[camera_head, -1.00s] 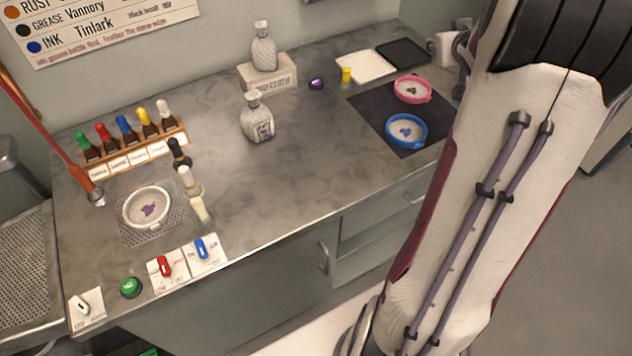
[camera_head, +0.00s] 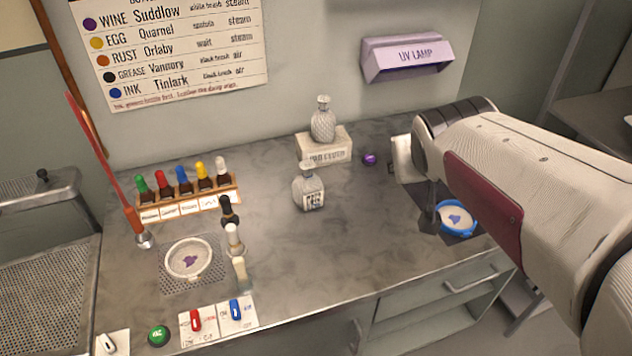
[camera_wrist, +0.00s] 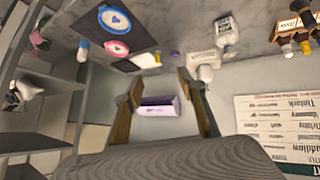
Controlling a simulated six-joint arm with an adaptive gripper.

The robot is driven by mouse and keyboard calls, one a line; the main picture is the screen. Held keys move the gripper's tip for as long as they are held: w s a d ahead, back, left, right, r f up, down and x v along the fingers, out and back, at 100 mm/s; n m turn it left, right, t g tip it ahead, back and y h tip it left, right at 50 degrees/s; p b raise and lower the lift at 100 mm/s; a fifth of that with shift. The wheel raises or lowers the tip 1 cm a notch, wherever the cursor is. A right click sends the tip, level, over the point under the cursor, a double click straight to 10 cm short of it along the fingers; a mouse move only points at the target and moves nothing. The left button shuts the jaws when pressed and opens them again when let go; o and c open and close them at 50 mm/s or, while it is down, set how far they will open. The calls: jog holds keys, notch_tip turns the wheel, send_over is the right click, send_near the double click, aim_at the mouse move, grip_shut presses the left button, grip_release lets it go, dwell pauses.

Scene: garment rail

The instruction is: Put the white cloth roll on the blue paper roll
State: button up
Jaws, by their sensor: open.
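My gripper (camera_wrist: 160,84) shows in the wrist view with its two brown fingers spread and nothing between them; the wall and the lamp lie beyond. In the head view my arm covers the right part of the counter. I cannot clearly make out a white cloth roll or a blue paper roll. In the wrist view a small blue-and-white object (camera_wrist: 83,47) stands beside the dark mat, too small to identify. Pale objects (camera_wrist: 30,90) sit on shelving at the left of that view, also unclear.
The grey counter (camera_head: 270,240) holds a bottle rack (camera_head: 190,208), two glass bottles, a white hoop (camera_head: 188,260) and a blue hoop (camera_head: 456,218). A UV lamp box (camera_head: 407,57) juts from the wall. The counter's middle is mostly clear.

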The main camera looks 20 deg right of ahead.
jog(key=s+a+f+n+g+y, duration=0.2)
jog(key=s+a+f+n+y, duration=0.1)
jog(key=s+a, duration=1.1)
jog(key=a+f+y, duration=0.1)
jog(key=a, duration=0.1)
jog(key=shift+a, duration=0.3)
dwell(0.3)
